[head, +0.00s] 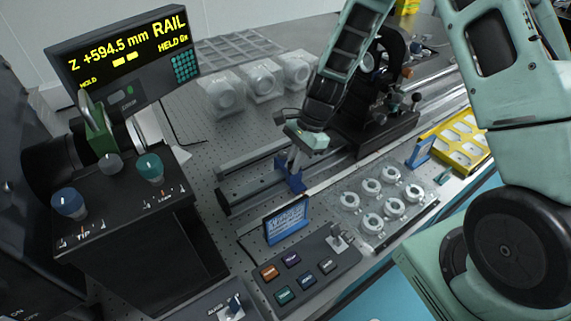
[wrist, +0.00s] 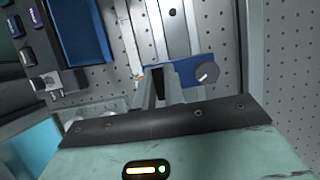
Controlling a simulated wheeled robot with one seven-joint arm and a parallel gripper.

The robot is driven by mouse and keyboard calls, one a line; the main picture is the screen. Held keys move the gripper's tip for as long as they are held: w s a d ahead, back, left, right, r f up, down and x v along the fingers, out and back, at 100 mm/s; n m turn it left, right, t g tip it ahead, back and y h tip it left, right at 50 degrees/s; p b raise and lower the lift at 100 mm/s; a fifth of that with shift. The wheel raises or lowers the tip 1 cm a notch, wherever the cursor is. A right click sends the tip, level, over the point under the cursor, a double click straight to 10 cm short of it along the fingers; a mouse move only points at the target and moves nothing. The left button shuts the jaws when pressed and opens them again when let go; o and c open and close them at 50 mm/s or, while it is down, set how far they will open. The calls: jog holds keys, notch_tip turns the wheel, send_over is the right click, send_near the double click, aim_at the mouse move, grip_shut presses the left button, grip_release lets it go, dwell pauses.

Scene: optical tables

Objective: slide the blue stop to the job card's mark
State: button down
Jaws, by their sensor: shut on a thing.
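The blue stop (head: 291,182) sits on the metal rail (head: 240,196) in the head view, at the middle of the picture. My gripper (head: 295,164) reaches down to it and is shut on it. In the wrist view the blue stop (wrist: 192,68) shows between and beside the fingers of my gripper (wrist: 160,92), with a dark round knob on its right. A blue-framed card (head: 287,221) stands in front of the rail; its writing is too small to read. The readout (head: 125,62) shows Z +594.5 mm, RAIL, HELD and HOLD.
A dark carriage (head: 375,130) sits on the rail to the right. A clear tray of white round mounts (head: 382,200) and a button box (head: 305,270) lie in front. A yellow tray (head: 463,140) is at right. The rail's left end is bare.

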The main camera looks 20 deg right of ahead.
jog(key=c, duration=1.5)
grip_release()
jog(key=b+v, duration=0.1)
jog(key=v, duration=1.6)
jog(key=shift+r, duration=0.25)
jog(key=s+a+r+n+h, duration=0.1)
jog(key=s+a+r+n, duration=0.1)
jog(key=s+a+n, duration=0.5)
jog(key=shift+s+a+f+n+t+h, duration=0.15)
jog(key=shift+s+a+n+h, duration=0.65)
jog(key=shift+s+n, duration=2.15)
jog(key=shift+s+a+r+n+t+h, duration=0.15)
jog(key=shift+s+a+n, duration=1.35)
jog(key=shift+s+n, duration=1.4)
jog(key=shift+s+a+f+n+t+h, duration=0.1)
jog(key=shift+s+a+n+h, duration=0.35)
jog(key=shift+s+a+n, duration=1.6)
